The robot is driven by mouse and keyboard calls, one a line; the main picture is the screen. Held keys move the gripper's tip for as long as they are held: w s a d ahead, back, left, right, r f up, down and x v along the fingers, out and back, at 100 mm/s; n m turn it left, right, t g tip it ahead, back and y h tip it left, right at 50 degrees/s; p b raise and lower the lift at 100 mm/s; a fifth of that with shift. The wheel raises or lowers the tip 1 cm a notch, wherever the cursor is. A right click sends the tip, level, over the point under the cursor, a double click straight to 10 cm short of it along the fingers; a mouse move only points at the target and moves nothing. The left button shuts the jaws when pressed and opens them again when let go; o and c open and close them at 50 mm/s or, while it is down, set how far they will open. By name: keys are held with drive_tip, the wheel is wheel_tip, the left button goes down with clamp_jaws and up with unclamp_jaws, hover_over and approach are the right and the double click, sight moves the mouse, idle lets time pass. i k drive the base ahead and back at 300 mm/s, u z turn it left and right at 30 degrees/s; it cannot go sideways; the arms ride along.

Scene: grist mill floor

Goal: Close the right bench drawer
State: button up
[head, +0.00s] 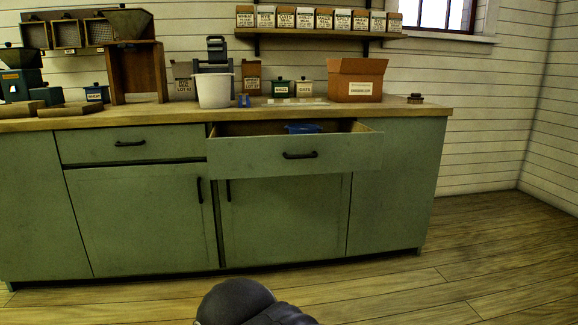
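The right bench drawer (335,152) is pulled out from the green bench (394,190), with its dark bar handle (300,155) in the middle of its front. A blue item (303,128) shows inside the open drawer. The left drawer (100,145) sits flush with the bench front. A dark rounded part of my own arm shows at the bottom centre, well apart from the drawer. My gripper's fingers cannot be seen.
A white bucket (214,91) and an open cardboard box (357,80) stand on the worktop (435,112) above the drawer. Cupboard doors (285,220) below are shut. The wooden floor (480,255) is clear in front and to the right.

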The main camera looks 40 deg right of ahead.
sight(237, 149)
drive_tip(key=u, duration=0.15)
drive_tip(key=k, duration=0.35)
drive_tip(key=u, duration=0.15)
drive_tip(key=i, duration=0.9)
drive_tip(key=z, duration=1.35)
drive_tip(key=i, duration=0.75)
drive_tip(key=z, duration=0.85)
